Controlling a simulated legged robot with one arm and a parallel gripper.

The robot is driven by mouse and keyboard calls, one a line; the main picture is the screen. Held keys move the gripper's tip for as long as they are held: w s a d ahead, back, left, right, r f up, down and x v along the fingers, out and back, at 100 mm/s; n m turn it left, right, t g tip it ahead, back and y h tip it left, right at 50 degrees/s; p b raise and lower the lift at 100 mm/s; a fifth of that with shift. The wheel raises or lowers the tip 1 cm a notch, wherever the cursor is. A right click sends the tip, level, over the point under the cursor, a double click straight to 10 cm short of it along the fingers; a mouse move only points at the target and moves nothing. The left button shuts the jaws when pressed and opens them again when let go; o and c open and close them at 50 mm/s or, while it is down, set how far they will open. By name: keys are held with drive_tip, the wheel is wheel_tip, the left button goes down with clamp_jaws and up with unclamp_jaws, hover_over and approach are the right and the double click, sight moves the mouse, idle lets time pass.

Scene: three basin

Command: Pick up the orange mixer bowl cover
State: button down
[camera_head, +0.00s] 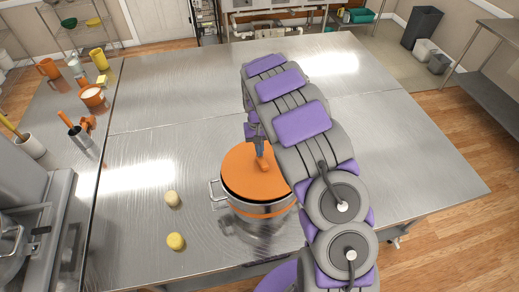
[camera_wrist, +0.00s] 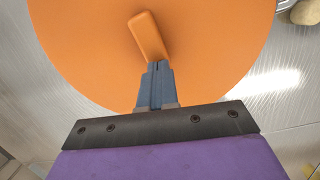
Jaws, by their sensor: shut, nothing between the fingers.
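The orange mixer bowl cover (camera_head: 240,170) lies on top of a steel pot (camera_head: 262,209) with handles, on the metal table. Its raised orange handle (camera_head: 264,164) is partly behind my gripper. In the wrist view the cover (camera_wrist: 90,45) fills most of the upper picture, with its bar handle (camera_wrist: 148,36) standing near the middle. My gripper (camera_head: 259,148) is above the cover, close to the handle. In the wrist view my gripper (camera_wrist: 156,66) is shut and empty, its tips at the near end of the handle. I cannot tell whether they touch it.
Two small pale yellow round things (camera_head: 174,240) lie left of the pot. Mugs, a bowl (camera_head: 92,96) and utensil holders (camera_head: 80,137) stand on the left counter. The far and right parts of the metal table (camera_head: 180,95) are clear.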

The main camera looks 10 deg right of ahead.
drive_tip(key=shift+w+r, duration=0.1)
drive_tip(key=shift+r, duration=0.25)
drive_tip(key=w+b, duration=0.2)
drive_tip(key=w, duration=0.9)
drive_tip(key=shift+w+d, duration=0.4)
